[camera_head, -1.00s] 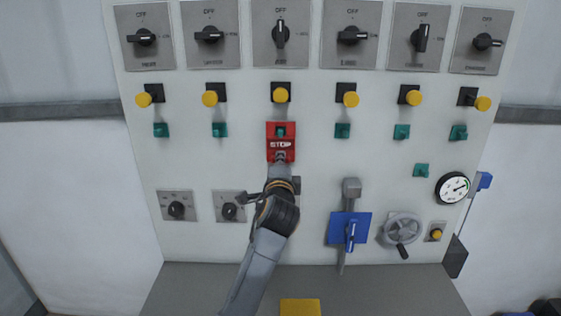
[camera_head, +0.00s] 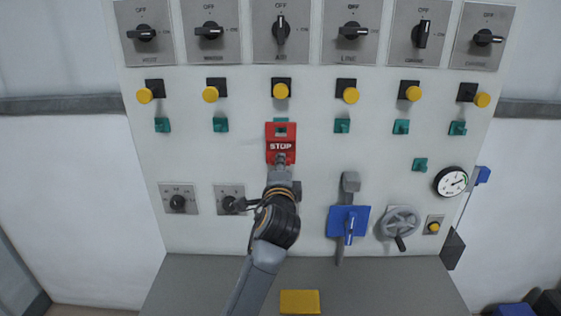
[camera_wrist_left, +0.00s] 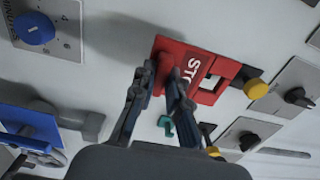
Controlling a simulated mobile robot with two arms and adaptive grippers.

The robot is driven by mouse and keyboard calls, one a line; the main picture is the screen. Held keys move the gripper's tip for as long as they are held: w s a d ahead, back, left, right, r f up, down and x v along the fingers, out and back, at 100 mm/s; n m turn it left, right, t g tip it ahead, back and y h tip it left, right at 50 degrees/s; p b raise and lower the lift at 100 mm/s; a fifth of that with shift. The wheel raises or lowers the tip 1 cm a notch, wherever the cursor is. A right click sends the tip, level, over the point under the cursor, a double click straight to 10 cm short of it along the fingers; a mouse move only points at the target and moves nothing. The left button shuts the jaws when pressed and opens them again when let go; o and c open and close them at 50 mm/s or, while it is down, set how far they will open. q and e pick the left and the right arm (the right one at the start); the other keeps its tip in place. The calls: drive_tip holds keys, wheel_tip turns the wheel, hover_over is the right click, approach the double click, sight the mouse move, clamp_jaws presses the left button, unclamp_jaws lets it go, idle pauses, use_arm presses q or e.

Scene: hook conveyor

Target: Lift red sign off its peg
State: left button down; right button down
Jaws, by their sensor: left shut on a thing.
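The red STOP sign (camera_head: 280,148) is in front of the white panel in the head view, in the middle column below a yellow button. A bit of teal, its peg (camera_head: 281,132), shows in the sign's opening. My left gripper (camera_head: 281,162) is shut on the lower edge of the sign, reaching up from below. In the left wrist view the two fingers (camera_wrist_left: 163,72) close on the lower part of the red sign (camera_wrist_left: 203,66), whose opening shows pale panel. I cannot tell whether the sign still touches the peg. My right gripper is not in view.
Teal pegs stand in a row on both sides, one nearest at right (camera_head: 342,126). Yellow buttons (camera_head: 281,91) sit above. A blue plate with a lever (camera_head: 349,221) and a handwheel (camera_head: 400,222) are at lower right. A yellow block (camera_head: 300,302) is at the front.

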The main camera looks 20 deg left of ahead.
use_arm(q)
drive_tip(key=shift+s+d, duration=0.1)
drive_tip(key=shift+s, duration=0.25)
drive_tip(key=p+v, duration=0.2)
drive_tip(key=v, duration=0.6)
drive_tip(key=shift+w, duration=0.1)
idle(0.3)
